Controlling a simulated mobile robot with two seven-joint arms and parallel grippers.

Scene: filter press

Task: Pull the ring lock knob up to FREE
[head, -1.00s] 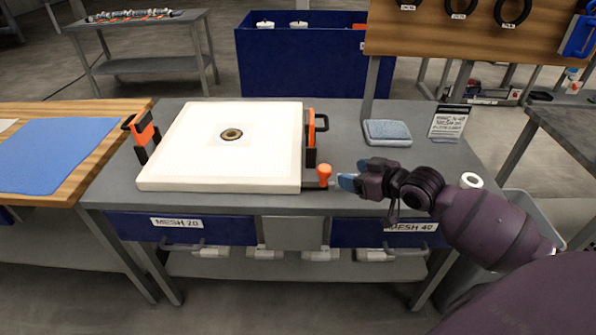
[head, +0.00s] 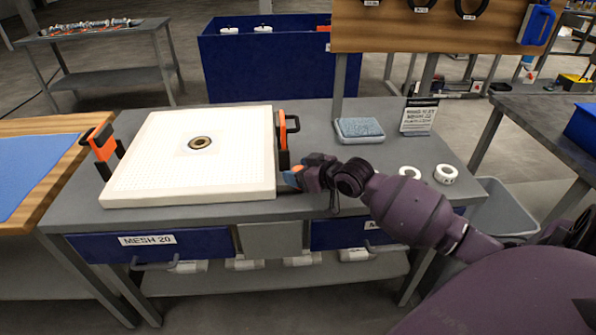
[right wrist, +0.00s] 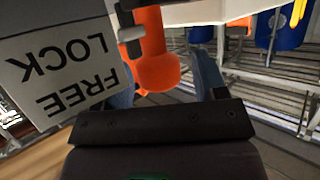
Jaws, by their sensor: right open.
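The orange ring lock knob (right wrist: 152,68) shows large in the right wrist view, between the two blue fingers of my right gripper (right wrist: 166,82). The fingers are apart, one on each side of the knob; I cannot tell whether either touches it. In the head view my right gripper (head: 291,177) is at the front right corner of the white plate (head: 190,185) and hides most of the knob. A white label (right wrist: 60,68) beside the knob reads FREE and LOCK, upside down. My left gripper is not in view.
Orange and black clamps stand at the left (head: 103,146) and right (head: 283,140) of the plate. A blue-grey pad (head: 359,129), a sign (head: 419,116) and two white rings (head: 446,174) are on the bench's right part. Drawers (head: 150,243) are below.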

